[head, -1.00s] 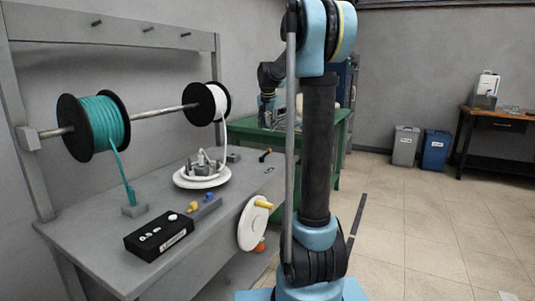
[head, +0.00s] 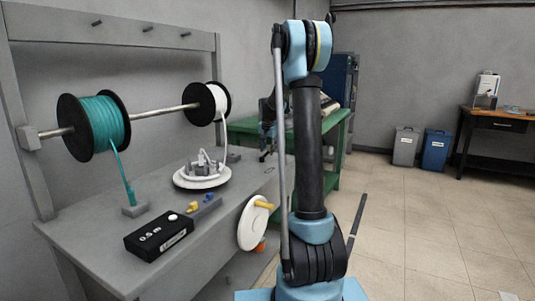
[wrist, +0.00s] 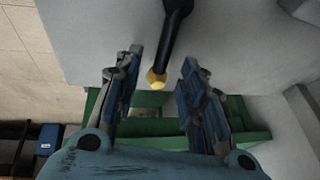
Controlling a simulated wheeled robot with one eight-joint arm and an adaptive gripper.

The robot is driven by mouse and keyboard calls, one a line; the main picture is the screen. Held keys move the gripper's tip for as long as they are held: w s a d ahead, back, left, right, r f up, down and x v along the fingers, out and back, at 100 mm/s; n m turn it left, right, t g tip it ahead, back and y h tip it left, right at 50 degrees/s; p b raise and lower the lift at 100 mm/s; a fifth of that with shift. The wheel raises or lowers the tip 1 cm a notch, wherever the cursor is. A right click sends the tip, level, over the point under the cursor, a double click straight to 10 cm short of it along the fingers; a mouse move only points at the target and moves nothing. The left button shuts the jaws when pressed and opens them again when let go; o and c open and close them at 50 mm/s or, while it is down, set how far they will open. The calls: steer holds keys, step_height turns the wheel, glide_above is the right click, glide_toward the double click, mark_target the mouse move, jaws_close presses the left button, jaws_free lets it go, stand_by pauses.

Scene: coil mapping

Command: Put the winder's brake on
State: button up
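The winder's white round plate (head: 202,177) lies on the grey bench, with grey posts and white wire on it. A black lever with a yellow tip (wrist: 157,78), which looks like the brake lever, shows at the top middle of the wrist view. My gripper (wrist: 156,75) is open, with one finger on each side of the lever's tip and gaps on both sides. In the head view my gripper (head: 268,145) is low at the bench's far right end, partly behind my arm. The lever cannot be made out there.
A white handwheel with a yellow handle (head: 251,224) is on the bench's right side. A teal spool (head: 95,127) and a white spool (head: 208,104) hang on a rod. A black control box (head: 161,236) sits in front. A green table (head: 338,135) stands behind.

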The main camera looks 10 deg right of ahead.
steer(key=shift+x, duration=1.2)
jaws_close()
